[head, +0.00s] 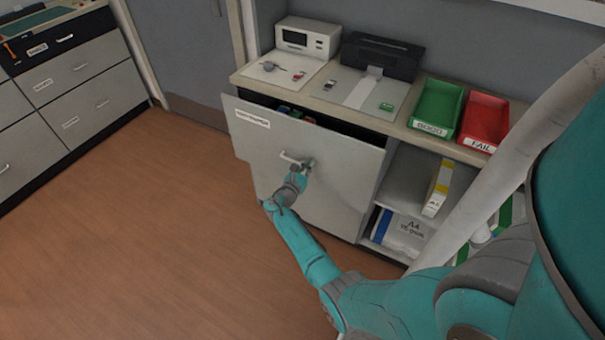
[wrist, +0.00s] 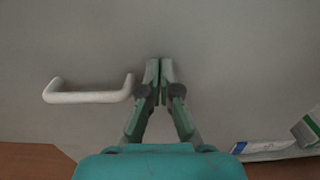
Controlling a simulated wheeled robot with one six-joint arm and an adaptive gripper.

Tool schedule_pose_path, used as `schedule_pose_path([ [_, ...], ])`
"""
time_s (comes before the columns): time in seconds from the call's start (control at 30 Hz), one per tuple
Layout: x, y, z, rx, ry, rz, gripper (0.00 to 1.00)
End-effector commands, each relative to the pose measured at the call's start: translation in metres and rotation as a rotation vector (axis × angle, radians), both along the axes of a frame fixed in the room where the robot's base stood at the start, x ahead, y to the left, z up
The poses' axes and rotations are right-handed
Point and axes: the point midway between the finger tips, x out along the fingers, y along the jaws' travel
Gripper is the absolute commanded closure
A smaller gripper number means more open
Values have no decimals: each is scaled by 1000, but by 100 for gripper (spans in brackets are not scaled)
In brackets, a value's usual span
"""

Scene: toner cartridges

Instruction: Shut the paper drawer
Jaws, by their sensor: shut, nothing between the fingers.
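The paper drawer (head: 335,155) is a pale grey front below the counter, with a white label near its top left. It stands partly open, and several coloured items show in the dark gap behind its top edge. Its white bar handle (head: 292,158) also shows in the wrist view (wrist: 88,97), left of my fingers. My gripper (head: 307,166) is at the drawer front, just right of the handle. In the wrist view my gripper (wrist: 159,75) has its fingers together and empty, pointing at the grey front. I cannot tell whether the fingertips touch it.
On the counter (head: 241,77) stand a white device (head: 318,40), a black printer (head: 395,58), a green bin (head: 436,105) and a red bin (head: 485,118). Open shelves (head: 407,180) with paper packs are at the right. Brown floor (head: 130,220) is clear at the left.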

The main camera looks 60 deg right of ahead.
Motion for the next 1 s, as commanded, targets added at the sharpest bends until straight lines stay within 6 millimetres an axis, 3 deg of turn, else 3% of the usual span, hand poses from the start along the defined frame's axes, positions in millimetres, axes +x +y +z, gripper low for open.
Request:
schedule_pose_path([
  [0.2,1,-37,1,-1,1,-2,100],
  [0.4,2,-59,1,0,1,-1,100],
  [0.63,2,-72,0,0,0,-1,100],
  [1.0,2,-77,1,1,-2,0,100],
])
